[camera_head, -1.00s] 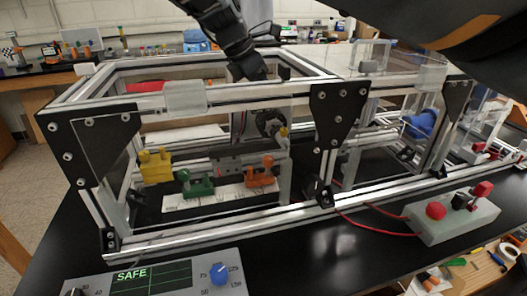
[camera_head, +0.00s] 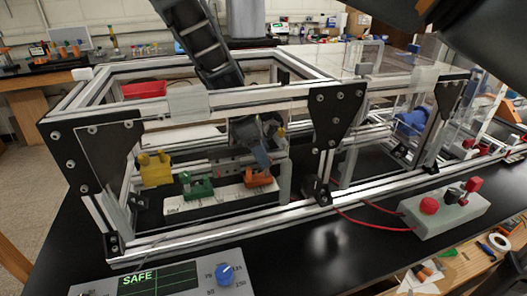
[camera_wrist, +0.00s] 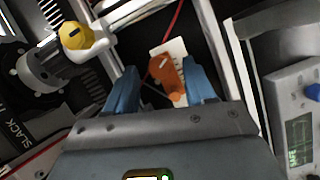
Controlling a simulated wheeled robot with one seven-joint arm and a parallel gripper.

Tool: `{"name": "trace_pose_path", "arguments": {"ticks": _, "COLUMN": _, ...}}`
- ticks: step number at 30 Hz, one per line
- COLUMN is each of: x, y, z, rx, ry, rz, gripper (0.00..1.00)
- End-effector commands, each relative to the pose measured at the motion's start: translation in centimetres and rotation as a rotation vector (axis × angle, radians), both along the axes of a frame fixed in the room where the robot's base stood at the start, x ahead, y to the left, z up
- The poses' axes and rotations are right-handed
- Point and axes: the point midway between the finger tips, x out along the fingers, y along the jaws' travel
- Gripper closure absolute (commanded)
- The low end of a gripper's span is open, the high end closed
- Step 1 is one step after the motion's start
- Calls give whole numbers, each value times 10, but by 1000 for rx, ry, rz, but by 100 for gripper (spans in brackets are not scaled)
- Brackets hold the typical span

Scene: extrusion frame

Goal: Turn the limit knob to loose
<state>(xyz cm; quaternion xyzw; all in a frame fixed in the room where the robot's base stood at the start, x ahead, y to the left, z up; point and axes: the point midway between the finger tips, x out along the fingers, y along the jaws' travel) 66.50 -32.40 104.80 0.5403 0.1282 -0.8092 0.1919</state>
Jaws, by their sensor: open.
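My gripper (camera_head: 262,150) reaches down inside the extrusion frame, open, just above the orange clamp-like piece (camera_head: 259,179). In the wrist view the orange piece (camera_wrist: 165,74) shows between its two blue fingers, which look apart from it; depth is hard to judge. A blue dial knob (camera_head: 225,273) with numbers around it sits on the grey panel (camera_head: 190,285), whose screen reads SAFE. A yellow knob (camera_wrist: 73,36) shows at the wrist view's upper left, with the word SLACK on a label below. I cannot tell which part is the limit knob.
A green piece (camera_head: 197,188) and a yellow piece (camera_head: 153,169) stand left of the orange one, by a white scale strip (camera_head: 222,202). Metal frame rails (camera_head: 220,103) surround my gripper. A grey box with red buttons (camera_head: 445,211) stands right, with red cables.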

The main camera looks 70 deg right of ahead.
Motion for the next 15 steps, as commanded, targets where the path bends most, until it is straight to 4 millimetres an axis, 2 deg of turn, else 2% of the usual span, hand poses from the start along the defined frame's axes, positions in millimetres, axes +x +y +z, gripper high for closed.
{"name": "trace_pose_path", "arguments": {"ticks": 4, "x": -3, "y": -1, "z": -8, "rx": 0, "ry": -1, "rz": 0, "gripper": 46}}
{"name": "trace_pose_path", "arguments": {"ticks": 12, "x": -3, "y": -2, "z": -10, "rx": 0, "ry": -1, "rz": 0, "gripper": 46}}
{"name": "trace_pose_path", "arguments": {"ticks": 15, "x": -3, "y": -2, "z": -10, "rx": 0, "ry": -1, "rz": 0, "gripper": 55}}
